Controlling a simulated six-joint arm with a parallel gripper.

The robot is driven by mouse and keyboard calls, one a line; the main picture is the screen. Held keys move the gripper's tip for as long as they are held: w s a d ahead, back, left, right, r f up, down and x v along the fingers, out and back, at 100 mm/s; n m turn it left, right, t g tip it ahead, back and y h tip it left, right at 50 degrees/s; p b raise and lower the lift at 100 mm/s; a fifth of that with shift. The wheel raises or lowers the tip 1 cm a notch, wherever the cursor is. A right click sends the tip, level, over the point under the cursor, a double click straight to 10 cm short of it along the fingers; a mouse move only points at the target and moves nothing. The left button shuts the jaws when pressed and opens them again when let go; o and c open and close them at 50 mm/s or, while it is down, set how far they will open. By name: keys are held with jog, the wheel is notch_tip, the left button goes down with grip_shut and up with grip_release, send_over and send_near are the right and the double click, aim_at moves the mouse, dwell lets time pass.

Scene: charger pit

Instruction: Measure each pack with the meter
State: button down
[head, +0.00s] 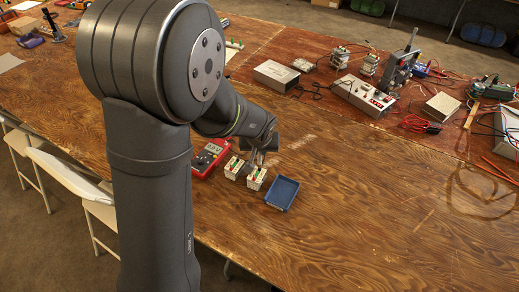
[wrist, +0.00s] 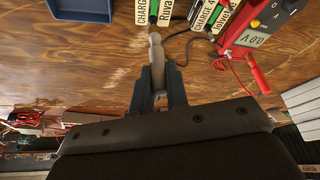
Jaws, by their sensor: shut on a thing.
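Two white packs with green stripes stand side by side in the head view, the left pack (head: 235,168) and the right pack (head: 256,179). In the wrist view they are cut by the top edge: one pack (wrist: 145,12) at the middle, the other (wrist: 207,18) to its right. The red meter (head: 209,157) lies left of them; its display (wrist: 252,39) seems to read 0.0V. My gripper (wrist: 158,72) is shut on a slim grey rod (wrist: 155,45), which looks like a probe. Its tip is close to the middle pack; I cannot tell whether they touch.
A blue tray (head: 283,193) lies right of the packs. A red probe (wrist: 256,76) with a red lead lies by the meter. A black lead (wrist: 192,38) runs from near my gripper toward the meter. The table's right front is clear; instruments and cables (head: 370,95) crowd the back.

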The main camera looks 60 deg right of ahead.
jog(key=shift+f, duration=0.3)
dwell(0.5)
jog(key=c, duration=1)
grip_release()
jog(key=shift+r, duration=0.1)
jog(key=shift+r, duration=3.7)
jog(key=shift+f, duration=3.75)
jog(key=shift+r, duration=0.1)
